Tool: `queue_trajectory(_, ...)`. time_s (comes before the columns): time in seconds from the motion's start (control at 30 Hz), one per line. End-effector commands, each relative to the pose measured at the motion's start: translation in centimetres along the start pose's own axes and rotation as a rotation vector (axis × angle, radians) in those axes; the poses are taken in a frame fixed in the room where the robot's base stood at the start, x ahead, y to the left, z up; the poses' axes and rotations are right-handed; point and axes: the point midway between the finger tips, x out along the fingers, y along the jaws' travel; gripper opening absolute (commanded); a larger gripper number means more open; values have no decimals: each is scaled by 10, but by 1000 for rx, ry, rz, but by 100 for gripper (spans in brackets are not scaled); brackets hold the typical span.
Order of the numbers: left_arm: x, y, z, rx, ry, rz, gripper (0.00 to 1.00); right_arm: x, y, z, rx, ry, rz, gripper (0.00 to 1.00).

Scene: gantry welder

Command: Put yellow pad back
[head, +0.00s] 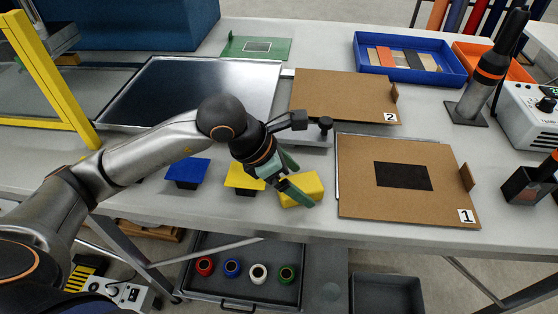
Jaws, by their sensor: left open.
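A yellow pad (309,184) lies at the front of the table, just left of board 1. My left gripper (303,185) reaches in from the left with its teal fingers open at the pad. One finger crosses in front of the pad's left part, and the other is above it toward the back. I cannot tell whether the fingers touch it. A yellow block-like holder (240,180) stands just left of the pad, partly hidden by my gripper. A blue one (187,171) stands further left. My right gripper is out of view.
Brown board 1 (360,205) with a dark patch lies close on the right. Board 2 (335,92) lies behind. A dark metal plate (245,85) and a yellow frame (45,75) are at left. A blue tray (361,58) and a soldering-like tool (482,85) are at the back right.

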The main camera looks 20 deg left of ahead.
Motion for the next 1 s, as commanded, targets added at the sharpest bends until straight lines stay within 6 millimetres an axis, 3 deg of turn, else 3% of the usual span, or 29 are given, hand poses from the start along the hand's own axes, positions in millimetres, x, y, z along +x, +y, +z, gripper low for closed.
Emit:
queue_trajectory(0.3,-71,1,0,2,0,6,98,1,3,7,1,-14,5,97)
queue_trajectory(0.5,-100,0,-1,2,1,4,98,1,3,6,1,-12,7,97)
queue_trajectory(1.0,-108,0,-1,1,2,0,98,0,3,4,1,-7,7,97)
